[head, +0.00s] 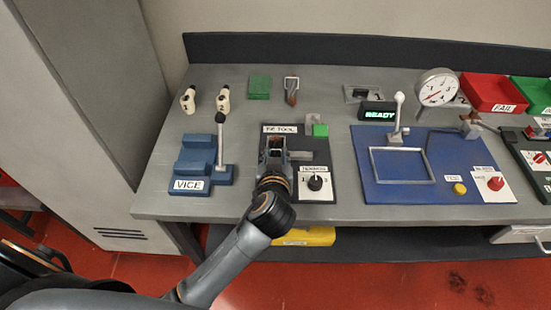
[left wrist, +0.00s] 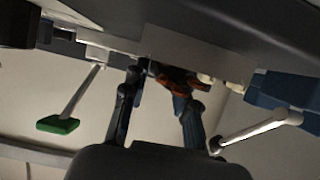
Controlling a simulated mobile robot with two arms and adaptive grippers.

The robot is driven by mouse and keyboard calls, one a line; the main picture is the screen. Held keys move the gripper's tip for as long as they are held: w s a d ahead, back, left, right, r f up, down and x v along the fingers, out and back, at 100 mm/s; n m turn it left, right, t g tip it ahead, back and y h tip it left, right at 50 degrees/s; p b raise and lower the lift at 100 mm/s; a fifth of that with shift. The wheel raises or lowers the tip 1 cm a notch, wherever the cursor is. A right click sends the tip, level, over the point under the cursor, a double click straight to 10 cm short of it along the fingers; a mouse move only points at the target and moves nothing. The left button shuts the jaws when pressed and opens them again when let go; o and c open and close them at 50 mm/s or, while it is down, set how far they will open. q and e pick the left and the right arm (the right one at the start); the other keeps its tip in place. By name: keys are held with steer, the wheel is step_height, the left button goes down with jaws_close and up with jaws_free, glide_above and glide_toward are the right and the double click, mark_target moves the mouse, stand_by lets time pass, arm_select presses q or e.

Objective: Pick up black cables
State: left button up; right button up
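I cannot pick out black cables clearly in either view; the area at the fingertips is small and dark. My right gripper is not in view.
A blue vice (head: 197,163) with an upright lever stands left. A blue board (head: 452,185) with a lever and a dial gauge (head: 437,87) are to the right. Red and green bins stand far right.

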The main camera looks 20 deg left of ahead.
arm_select(q)
jaws_close()
